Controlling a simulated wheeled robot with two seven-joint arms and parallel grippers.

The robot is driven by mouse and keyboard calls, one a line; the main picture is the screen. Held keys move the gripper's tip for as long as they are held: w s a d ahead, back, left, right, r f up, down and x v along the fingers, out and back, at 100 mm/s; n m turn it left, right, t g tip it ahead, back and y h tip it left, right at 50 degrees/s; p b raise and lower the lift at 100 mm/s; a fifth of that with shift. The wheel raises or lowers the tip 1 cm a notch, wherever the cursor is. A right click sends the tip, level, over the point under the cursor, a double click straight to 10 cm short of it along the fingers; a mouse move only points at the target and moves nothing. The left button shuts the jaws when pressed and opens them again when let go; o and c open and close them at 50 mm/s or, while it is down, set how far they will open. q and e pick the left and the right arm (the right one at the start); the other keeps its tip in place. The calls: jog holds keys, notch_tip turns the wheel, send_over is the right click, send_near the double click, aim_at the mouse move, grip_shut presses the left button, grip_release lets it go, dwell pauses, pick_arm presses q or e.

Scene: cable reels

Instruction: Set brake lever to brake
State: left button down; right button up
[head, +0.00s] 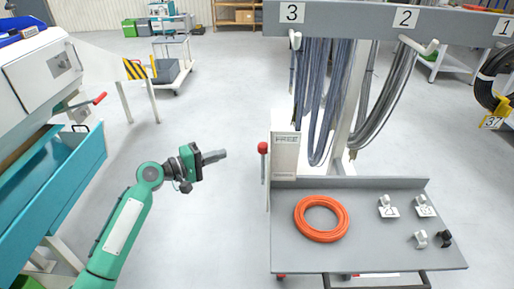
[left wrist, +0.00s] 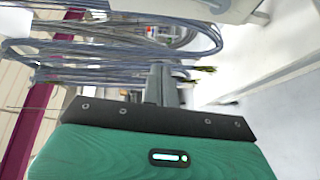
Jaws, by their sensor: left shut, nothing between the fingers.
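The brake lever (head: 263,149) has a red ball knob on a thin upright rod. It stands at the left side of the reel cart, beside a light box (head: 285,155) with a label that reads FREE. My left gripper (head: 224,155) is shut and empty. In the head view its fingers point right, toward the lever, with a visible gap between fingertips and knob. In the left wrist view the shut fingers (left wrist: 158,72) show, with grey cables beyond them; the lever cannot be made out there. My right gripper is not in view.
The cart's grey tray (head: 290,258) holds an orange cable coil (head: 321,218) and several small hooks and tags. Grey cables (head: 325,100) hang from the numbered rail (head: 345,20). A teal and white machine (head: 85,165) stands at left.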

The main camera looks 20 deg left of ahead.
pick_arm(q)
notch_tip(320, 180, up, 6)
jog(key=s+d+m+h, duration=0.1)
jog(key=h, duration=0.1)
jog(key=shift+s+d+f, duration=0.2)
jog(key=shift+s+d, duration=0.15)
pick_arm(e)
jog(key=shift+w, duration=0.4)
pick_arm(q)
jog(key=p, duration=0.4)
send_over(263, 165)
jog(key=a, duration=0.3)
jog(key=shift+w, duration=0.3)
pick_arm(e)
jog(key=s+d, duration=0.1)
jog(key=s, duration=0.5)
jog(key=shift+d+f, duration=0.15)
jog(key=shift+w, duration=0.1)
pick_arm(q)
jog(key=shift+f, duration=0.1)
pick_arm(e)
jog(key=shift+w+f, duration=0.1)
